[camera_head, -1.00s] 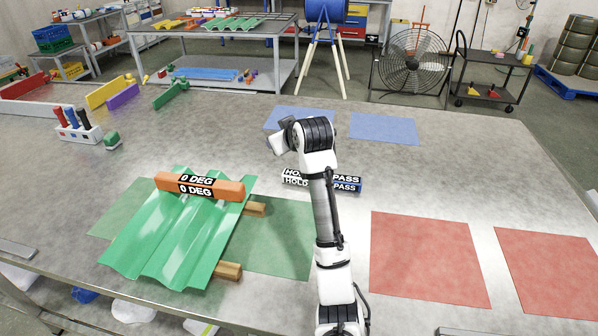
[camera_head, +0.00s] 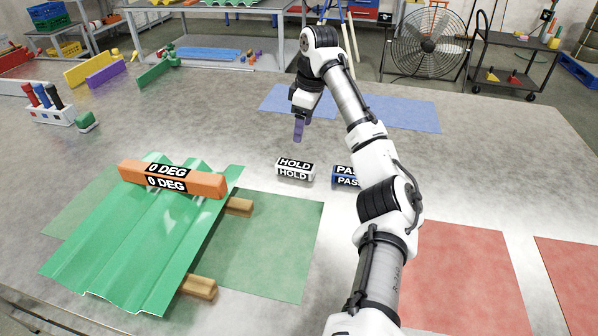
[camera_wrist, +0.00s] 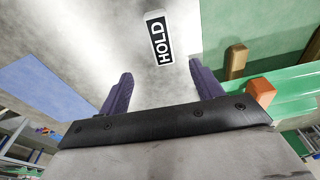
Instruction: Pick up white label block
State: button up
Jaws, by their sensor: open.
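The white label block (camera_head: 295,168) lies on the grey table and carries black HOLD labels. It also shows in the wrist view (camera_wrist: 159,38), ahead of the fingertips and between their lines. A blue label block (camera_head: 346,177) marked PASS lies just to its right in the head view, partly hidden by my arm. My gripper (camera_head: 299,130) has purple fingers and hangs above the table behind the white block, apart from it. In the wrist view its two fingers (camera_wrist: 161,78) are spread wide with nothing between them.
A green corrugated sheet (camera_head: 125,243) rests on wooden strips (camera_head: 198,287) at the left, with an orange 0 DEG bar (camera_head: 205,184) across it. Blue mats (camera_head: 410,115) lie behind, red mats (camera_head: 462,270) at the right. A marker holder (camera_head: 55,115) stands far left.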

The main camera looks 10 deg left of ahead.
send_over(295, 164)
jog(key=d, duration=0.1)
notch_tip(295, 164, down, 9)
jog(key=shift+r, duration=0.2)
jog(key=shift+s+a+f+p, duration=0.1)
jog(key=shift+a+f+p, duration=0.15)
jog(key=shift+f, duration=1.1)
jog(key=shift+a+f+p, duration=0.2)
jog(key=shift+f, duration=1.15)
jog(key=shift+c, duration=0.3)
jog(key=c, duration=1)
jog(key=shift+r, duration=0.15)
